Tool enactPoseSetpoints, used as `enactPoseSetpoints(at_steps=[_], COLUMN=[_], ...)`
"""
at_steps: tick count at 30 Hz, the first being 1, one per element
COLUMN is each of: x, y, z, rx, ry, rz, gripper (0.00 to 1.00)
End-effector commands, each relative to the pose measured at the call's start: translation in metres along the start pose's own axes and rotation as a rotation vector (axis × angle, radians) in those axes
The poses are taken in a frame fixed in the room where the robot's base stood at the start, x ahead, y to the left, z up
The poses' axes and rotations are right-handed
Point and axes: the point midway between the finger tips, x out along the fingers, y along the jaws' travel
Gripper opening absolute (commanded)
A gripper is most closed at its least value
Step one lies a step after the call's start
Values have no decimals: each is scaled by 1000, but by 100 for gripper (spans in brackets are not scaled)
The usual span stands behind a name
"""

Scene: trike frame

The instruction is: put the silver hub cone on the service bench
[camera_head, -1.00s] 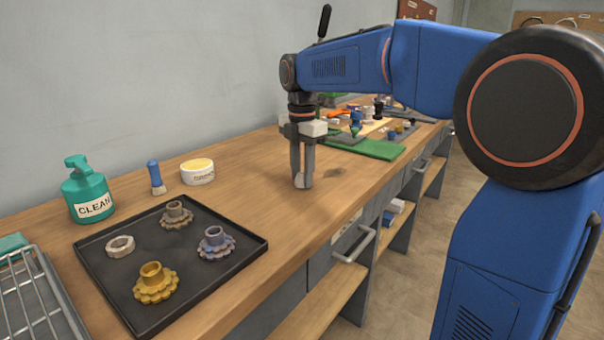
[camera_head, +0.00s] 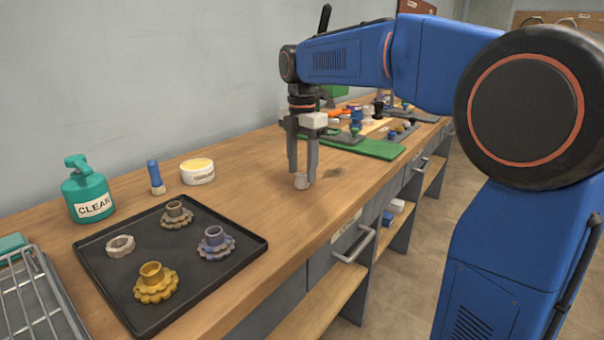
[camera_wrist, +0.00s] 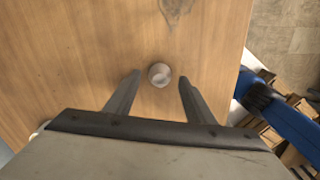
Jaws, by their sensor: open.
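The silver hub cone (camera_head: 301,181) is a small pale, roundish metal piece on the bare wood of the service bench (camera_head: 262,205). In the wrist view the cone (camera_wrist: 159,74) lies between and just beyond the two fingertips, apart from both. My gripper (camera_head: 302,172) points down over the bench with its fingers spread, one on each side of the cone. It also shows in the wrist view (camera_wrist: 160,76), open and holding nothing.
A black tray (camera_head: 104,282) with several cog-like parts and a ring is at the front left. A green bottle (camera_head: 86,190), a blue-handled brush (camera_head: 155,176) and a round tub (camera_head: 197,171) stand behind it. A green mat (camera_head: 380,149) lies farther back. Bare wood surrounds the cone.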

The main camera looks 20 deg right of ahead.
Motion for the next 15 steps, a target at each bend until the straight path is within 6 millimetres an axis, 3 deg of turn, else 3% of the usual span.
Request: enactPoseSetpoints(at_steps=[9,15], x=[-62,-90], y=[1,0], z=[0,0], rx=[0,0], ry=[-1,0], rz=[3,2], gripper=[49,49])
